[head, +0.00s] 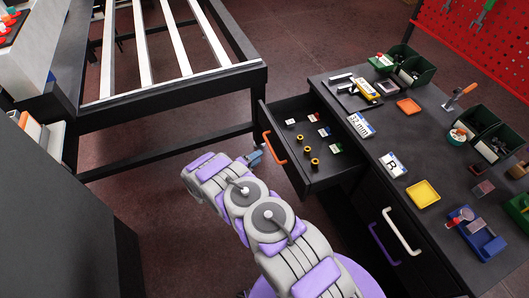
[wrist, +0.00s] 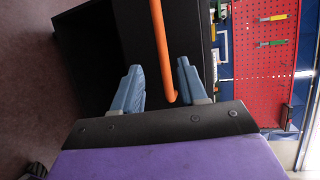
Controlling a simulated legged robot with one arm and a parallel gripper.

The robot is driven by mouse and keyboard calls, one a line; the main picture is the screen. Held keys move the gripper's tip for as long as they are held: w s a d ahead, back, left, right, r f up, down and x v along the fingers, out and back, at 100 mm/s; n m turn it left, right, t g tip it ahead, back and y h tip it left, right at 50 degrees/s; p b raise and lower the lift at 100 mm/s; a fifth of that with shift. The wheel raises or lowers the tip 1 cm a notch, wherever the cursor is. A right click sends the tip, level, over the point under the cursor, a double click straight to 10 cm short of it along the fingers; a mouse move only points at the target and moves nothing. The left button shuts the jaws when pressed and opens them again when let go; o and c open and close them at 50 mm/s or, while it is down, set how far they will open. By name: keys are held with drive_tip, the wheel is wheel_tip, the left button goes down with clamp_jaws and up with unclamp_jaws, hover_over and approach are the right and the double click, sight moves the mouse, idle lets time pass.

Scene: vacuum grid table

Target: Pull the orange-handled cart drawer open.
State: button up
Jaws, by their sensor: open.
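The cart drawer (head: 318,178) stands pulled out from the black cart, and its inside is visible. Its orange handle (head: 275,148) is on the front face, toward my arm. My gripper (head: 254,157) is just left of the handle in the head view, its blue fingers partly hidden by my arm. In the wrist view my gripper (wrist: 159,68) is open, and the orange handle (wrist: 162,50) runs between the two fingers, nearer the right one. I see gaps beside the handle and no clear contact.
Small yellow-black parts and labels lie in the drawer. The cart top (head: 400,137) holds green bins, trays and tags. A white handle (head: 402,231) and a purple handle (head: 384,244) are lower on the cart. A framed table (head: 180,85) stands at upper left; floor lies between.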

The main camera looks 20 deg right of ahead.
drive_tip(key=p+v, duration=0.1)
drive_tip(key=v, duration=0.9)
drive_tip(key=shift+a, duration=0.2)
drive_tip(key=shift+a, duration=0.1)
